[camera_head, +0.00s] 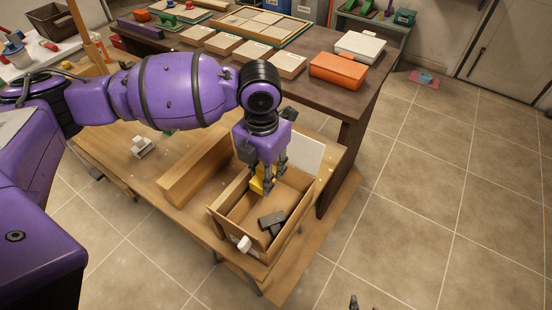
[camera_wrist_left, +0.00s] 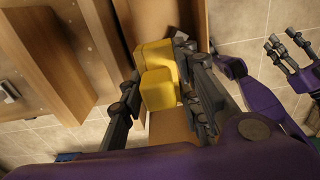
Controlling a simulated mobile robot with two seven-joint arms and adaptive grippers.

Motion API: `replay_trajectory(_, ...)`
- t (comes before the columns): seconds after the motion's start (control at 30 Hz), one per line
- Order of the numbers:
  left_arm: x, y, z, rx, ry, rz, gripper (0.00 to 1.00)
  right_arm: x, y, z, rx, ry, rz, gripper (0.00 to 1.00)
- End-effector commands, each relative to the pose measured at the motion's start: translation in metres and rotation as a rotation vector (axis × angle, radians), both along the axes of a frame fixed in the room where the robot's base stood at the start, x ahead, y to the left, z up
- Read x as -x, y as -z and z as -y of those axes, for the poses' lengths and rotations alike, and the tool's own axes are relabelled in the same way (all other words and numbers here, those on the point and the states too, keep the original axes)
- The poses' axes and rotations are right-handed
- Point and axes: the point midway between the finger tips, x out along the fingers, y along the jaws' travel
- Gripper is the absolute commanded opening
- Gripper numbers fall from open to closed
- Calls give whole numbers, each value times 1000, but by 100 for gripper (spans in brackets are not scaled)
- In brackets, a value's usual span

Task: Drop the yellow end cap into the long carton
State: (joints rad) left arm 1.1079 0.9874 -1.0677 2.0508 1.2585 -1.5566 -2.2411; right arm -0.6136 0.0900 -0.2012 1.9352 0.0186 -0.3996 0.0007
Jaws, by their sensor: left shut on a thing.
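The yellow end cap (camera_head: 257,184) is held between the fingers of my left gripper (camera_head: 267,182), over the open long carton (camera_head: 225,221). In the left wrist view the yellow end cap (camera_wrist_left: 158,88) shows as a blocky yellow shape between the dark fingers of the left gripper (camera_wrist_left: 160,98), which partly hide it.
Dark grey pieces (camera_head: 272,221) lie in the carton, and a small white piece (camera_head: 244,244) is at its near wall. A long wooden block (camera_head: 196,166) lies left of the carton. A dark table (camera_head: 345,110) with an orange box (camera_head: 338,70) stands behind.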

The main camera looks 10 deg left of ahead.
Motion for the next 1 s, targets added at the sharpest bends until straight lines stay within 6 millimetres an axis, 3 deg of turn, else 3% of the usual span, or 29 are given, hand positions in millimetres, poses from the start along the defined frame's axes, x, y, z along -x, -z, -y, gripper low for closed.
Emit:
replay_trajectory(0.03, 2, 13, 0, 0, 0, -12, 13, 6, 7, 1, 1, 1, -14, 40)
replay_trajectory(0.3, 2, 42, 0, 0, -1, -9, 13, 13, 22, 10, 17, 10, -32, 40)
replay_trajectory(0.63, 1, 41, 0, 0, -1, -1, 13, 1, 14, 10, 17, 8, -4, 40)
replay_trajectory(0.67, 1, 41, 0, 0, -1, -1, 34, 1, 14, 10, 17, 8, -4, 40)
replay_trajectory(0.8, 1, 41, 0, 0, -1, -1, 52, 1, 14, 10, 17, 9, -4, 40)
replay_trajectory(1.0, 1, 42, 0, -1, -1, -2, 52, 6, 17, 10, 17, 10, -14, 40)
